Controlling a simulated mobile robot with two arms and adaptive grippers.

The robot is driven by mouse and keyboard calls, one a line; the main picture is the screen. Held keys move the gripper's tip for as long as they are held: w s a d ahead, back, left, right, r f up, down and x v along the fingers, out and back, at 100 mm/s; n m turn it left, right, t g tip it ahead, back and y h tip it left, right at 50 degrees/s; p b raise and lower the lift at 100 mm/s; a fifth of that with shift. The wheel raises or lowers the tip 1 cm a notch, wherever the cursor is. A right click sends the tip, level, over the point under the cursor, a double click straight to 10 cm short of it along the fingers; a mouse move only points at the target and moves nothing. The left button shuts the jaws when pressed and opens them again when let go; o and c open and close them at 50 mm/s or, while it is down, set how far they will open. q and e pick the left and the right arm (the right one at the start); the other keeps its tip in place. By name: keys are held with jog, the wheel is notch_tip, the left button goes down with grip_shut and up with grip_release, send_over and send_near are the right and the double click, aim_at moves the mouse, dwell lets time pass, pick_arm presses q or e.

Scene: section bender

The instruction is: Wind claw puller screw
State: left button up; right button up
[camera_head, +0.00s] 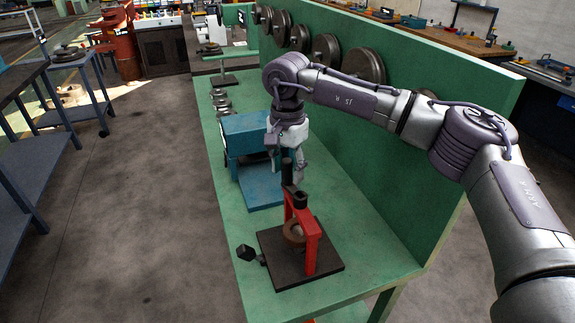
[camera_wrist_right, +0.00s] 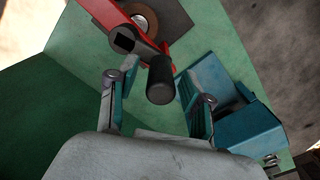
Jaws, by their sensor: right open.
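The red claw puller frame (camera_head: 309,246) stands on a black base plate (camera_head: 324,268) on the green bench, around a brown round part (camera_head: 292,235). A black screw head (camera_head: 299,201) sits on top, with a crank arm and upright dark handle (camera_head: 287,172). In the right wrist view the dark cylindrical handle (camera_wrist_right: 161,86) lies between the spread fingers, apart from both as far as I can see. My right gripper (camera_head: 288,162) is open, pointing down at the handle from above; its fingers partly overlap the handle in the head view. My left gripper is out of view.
A blue machine (camera_head: 246,135) stands behind the puller on the bench, close to my right gripper. A green upright panel (camera_head: 380,160) with dark discs runs along the right. A black knob (camera_head: 245,253) juts out left of the base plate.

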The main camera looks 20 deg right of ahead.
grip_shut()
jog(key=shift+a, duration=0.1)
jog(key=s+a+n+b, duration=0.3)
jog(key=s+n+b, duration=0.2)
jog(key=n, duration=1)
jog(key=shift+a+n+b, duration=0.25)
jog(key=shift+n+b, duration=0.05)
jog(key=shift+b, duration=0.05)
jog(key=shift+s, duration=0.1)
dwell(0.6)
